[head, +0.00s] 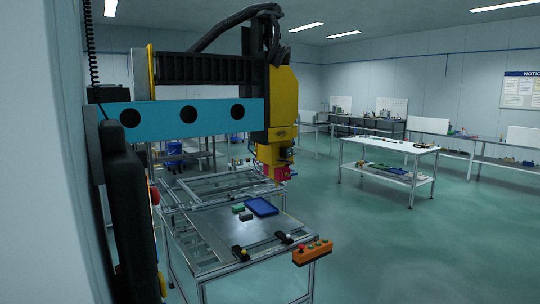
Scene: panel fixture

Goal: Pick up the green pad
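The green pad (238,207) is a small green piece lying on the grey metal panel (210,232) of the fixture table. It lies left of a blue tray (262,207) and just behind a small dark block (246,217). From this distance I cannot tell whether the pad touches the block. Neither of my grippers shows in the head view, and nothing is seen holding the pad.
A gantry with a teal beam (175,116) and yellow head (284,105) rises over the table's back. Black clamps (239,252) and an orange button box (313,252) sit along the front. Open floor (400,255) lies right; a white-topped bench (390,150) stands beyond.

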